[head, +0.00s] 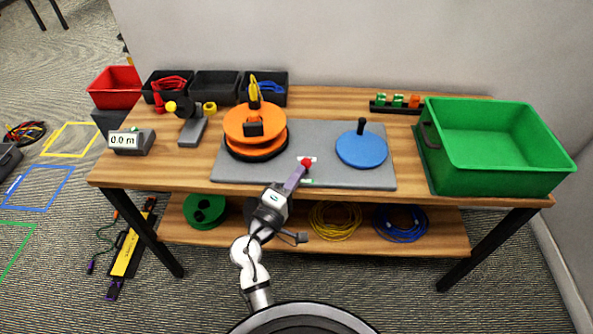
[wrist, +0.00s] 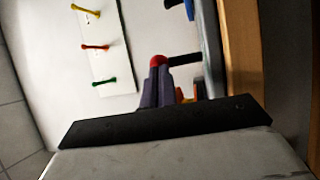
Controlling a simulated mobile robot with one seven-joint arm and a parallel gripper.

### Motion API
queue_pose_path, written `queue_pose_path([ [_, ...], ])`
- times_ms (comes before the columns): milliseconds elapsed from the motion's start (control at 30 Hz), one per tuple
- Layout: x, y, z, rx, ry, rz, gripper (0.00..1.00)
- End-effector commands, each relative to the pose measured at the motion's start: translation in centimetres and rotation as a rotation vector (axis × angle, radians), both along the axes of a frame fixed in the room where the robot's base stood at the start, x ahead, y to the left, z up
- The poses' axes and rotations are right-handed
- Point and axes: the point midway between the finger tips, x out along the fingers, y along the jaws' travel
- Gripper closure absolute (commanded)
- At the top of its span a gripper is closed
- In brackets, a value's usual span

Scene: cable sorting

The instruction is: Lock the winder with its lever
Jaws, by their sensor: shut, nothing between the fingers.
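The winder stands on a grey base plate (head: 340,180) on the table. It has an orange reel (head: 262,147) at left and a blue disc (head: 362,151) with an upright black handle (head: 361,126) at right. The lever's red knob (head: 307,162) is between them, near the plate's front. In the wrist view the red knob (wrist: 158,61) is at my fingertips, with a dark rod (wrist: 184,58) running from it. My gripper (head: 301,170) has purple fingers, shut with nothing between them, right at the knob. I cannot tell whether they touch it. The fingers also show in the wrist view (wrist: 157,80).
A green crate (head: 495,185) stands at the right end. Black bins (head: 215,88) with cables line the back left. A meter reading 0.0 m (head: 130,142) sits at the front left. Coiled cables (head: 335,220) lie on the lower shelf.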

Motion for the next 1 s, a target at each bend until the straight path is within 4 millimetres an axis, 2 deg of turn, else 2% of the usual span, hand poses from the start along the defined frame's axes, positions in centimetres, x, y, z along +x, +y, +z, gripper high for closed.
queue_pose_path([
  [33,0.2,-0.1,1.2,0.001,0.031,-0.003,1.0],
  [100,0.5,-0.1,1.5,0.002,0.08,-0.003,1.0],
  [767,4.5,-0.1,2.7,0.001,0.105,-0.002,1.0],
  [1000,4.3,0.0,2.8,0.0,0.106,-0.001,1.0],
])
